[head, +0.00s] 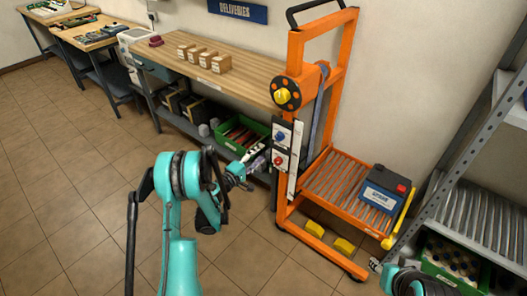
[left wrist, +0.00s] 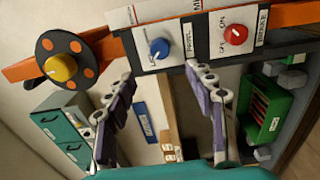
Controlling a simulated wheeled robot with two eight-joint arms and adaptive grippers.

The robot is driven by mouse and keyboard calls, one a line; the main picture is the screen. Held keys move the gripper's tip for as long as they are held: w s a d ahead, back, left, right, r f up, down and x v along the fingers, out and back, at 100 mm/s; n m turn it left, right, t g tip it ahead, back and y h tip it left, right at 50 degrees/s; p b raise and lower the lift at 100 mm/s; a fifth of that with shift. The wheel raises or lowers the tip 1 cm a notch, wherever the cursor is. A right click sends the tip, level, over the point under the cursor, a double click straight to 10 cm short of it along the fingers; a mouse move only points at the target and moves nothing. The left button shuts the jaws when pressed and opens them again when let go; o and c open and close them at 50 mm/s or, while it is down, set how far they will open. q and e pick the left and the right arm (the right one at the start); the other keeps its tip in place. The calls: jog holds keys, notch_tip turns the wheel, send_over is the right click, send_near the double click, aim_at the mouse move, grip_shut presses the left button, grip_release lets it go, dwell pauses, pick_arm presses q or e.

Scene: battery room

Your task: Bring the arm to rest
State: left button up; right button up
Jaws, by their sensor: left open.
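My left arm reaches in from the left in the head view. Its gripper (head: 252,160) is open and empty, in front of the orange lift trolley's (head: 345,25) control panel. In the left wrist view the two fingers of the gripper (left wrist: 160,76) are spread below the panel, with a blue knob (left wrist: 159,48) and a red knob (left wrist: 235,34) just beyond the tips. I cannot tell whether a finger touches the panel. Part of my right arm (head: 408,282) shows at the bottom right edge; its jaws cannot be made out.
The trolley's roller platform carries a dark battery (head: 385,190). A wooden bench (head: 245,78) with several small boxes stands behind, with a green crate (head: 240,133) below. A grey metal shelf (head: 455,165) stands at right. Tiled floor at left is clear.

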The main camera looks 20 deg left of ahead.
pick_arm(q)
jog(key=shift+r, duration=0.1)
dwell(0.4)
jog(key=s+d+r+m+g, duration=0.6)
jog(key=s+d+r+m, duration=0.2)
jog(key=s+d+r, duration=0.35)
jog(key=s+a+f+m+g+y, duration=0.1)
jog(key=s+m+g+y, duration=0.3)
jog(key=s, duration=2)
jog(key=shift+s+a+m+y, duration=0.15)
jog(key=shift+s+m+y, duration=0.2)
jog(key=shift+m+y, duration=0.75)
jog(key=shift+f, duration=0.15)
